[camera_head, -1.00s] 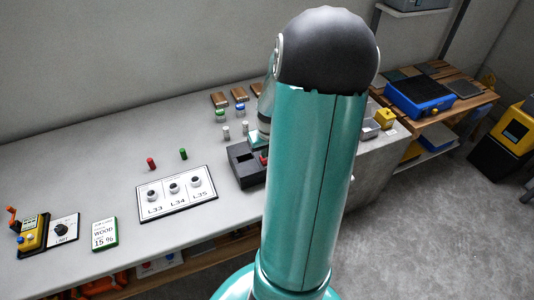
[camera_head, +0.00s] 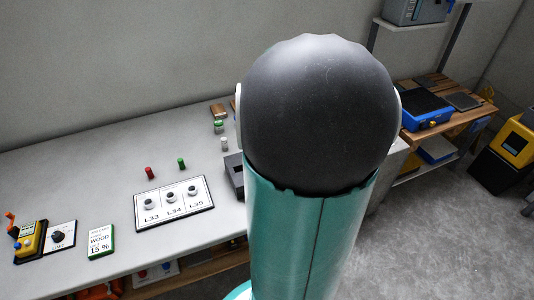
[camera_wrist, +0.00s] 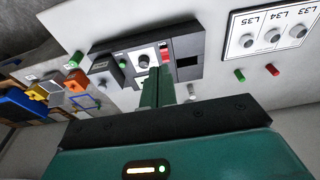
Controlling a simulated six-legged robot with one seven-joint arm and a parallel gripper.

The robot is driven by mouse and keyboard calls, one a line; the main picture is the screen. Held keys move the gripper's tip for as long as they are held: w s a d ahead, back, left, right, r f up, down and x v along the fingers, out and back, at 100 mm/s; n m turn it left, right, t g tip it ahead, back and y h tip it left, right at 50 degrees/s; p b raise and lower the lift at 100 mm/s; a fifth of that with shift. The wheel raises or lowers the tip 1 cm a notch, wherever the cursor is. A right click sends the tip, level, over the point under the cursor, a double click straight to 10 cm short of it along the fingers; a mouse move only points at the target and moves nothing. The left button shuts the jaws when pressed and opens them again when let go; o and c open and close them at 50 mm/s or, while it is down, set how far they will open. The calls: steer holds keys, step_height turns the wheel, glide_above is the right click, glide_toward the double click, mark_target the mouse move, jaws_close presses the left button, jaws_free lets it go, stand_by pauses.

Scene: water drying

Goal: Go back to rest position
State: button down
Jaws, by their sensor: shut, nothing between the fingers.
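My gripper (camera_wrist: 158,90) shows in the wrist view with its green fingers together and nothing between them. It is over the bench, in front of a dark device (camera_wrist: 187,49) with a round knob, a green button and a red part. In this view the fingertips overlap the device's lower edge; I cannot tell the gap. In the head view my arm's dark round joint and teal link fill the middle and hide my gripper and most of the dark device (camera_head: 234,176).
A white panel marked L33, L34, L35 (camera_head: 175,216) lies on the bench (camera_head: 90,178), with red and green pegs behind it. A WOOD 15 % sign (camera_head: 101,241) and a yellow device (camera_head: 30,241) are at left. A wooden table (camera_head: 462,115) with a blue device stands at right.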

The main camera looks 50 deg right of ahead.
steer(key=shift+s+a+r, duration=0.1)
steer(key=shift+s+r, duration=0.05)
steer(key=shift+r, duration=0.1)
steer(key=shift+s, duration=0.1)
stand_by(0.4)
steer(key=a+r+n+t, duration=0.1)
steer(key=a+r+n, duration=0.2)
steer(key=a, duration=1.3)
steer(key=a+r+n+t+y, duration=0.1)
steer(key=a+r+n+t, duration=0.1)
steer(key=a+r, duration=0.7)
steer(key=a+n, duration=0.1)
steer(key=a, duration=0.6)
steer(key=shift+s+a+t, duration=0.2)
steer(key=shift+a+t, duration=0.05)
steer(key=shift+t, duration=0.05)
steer(key=shift+d, duration=0.2)
